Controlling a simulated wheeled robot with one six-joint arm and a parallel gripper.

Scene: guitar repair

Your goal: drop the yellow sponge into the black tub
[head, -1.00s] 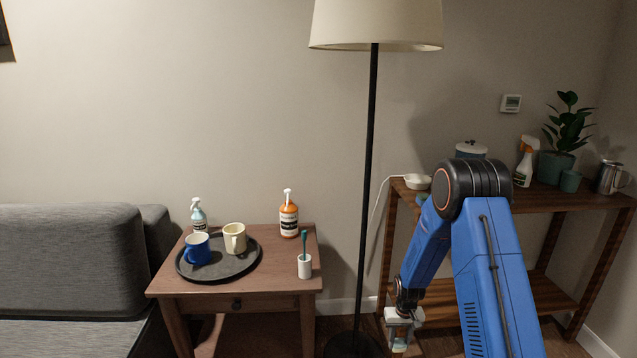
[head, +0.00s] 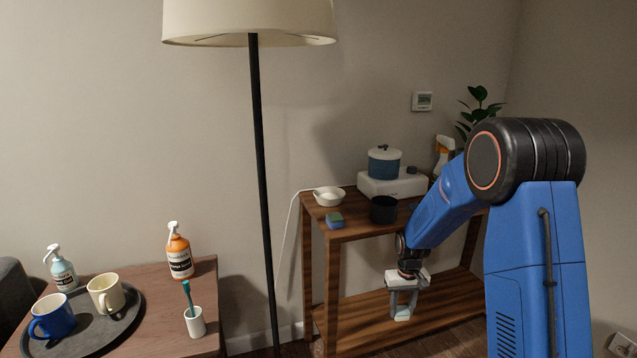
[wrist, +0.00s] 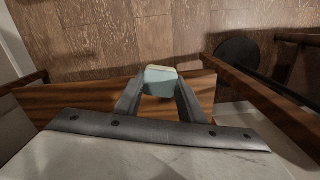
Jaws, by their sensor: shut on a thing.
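My gripper (head: 404,308) is shut on a small block, pale yellow on one face and light blue-green on the other, which I take as the yellow sponge (head: 402,314). In the wrist view the sponge (wrist: 160,80) sits between the fingertips (wrist: 160,92), above the floor. A small black open-topped tub (head: 383,209) stands on the top of the wooden shelf unit (head: 352,229), near its front edge. My gripper is below and a little right of the tub, in front of the lower shelf. The inside of the tub is not visible.
A green-and-blue block (head: 335,220) and a white dish (head: 329,196) stand left of the tub. A blue pot (head: 384,162) on a white appliance (head: 393,184) stands behind. The floor lamp pole (head: 262,190) rises left of the shelf. A side table (head: 160,320) stands farther left.

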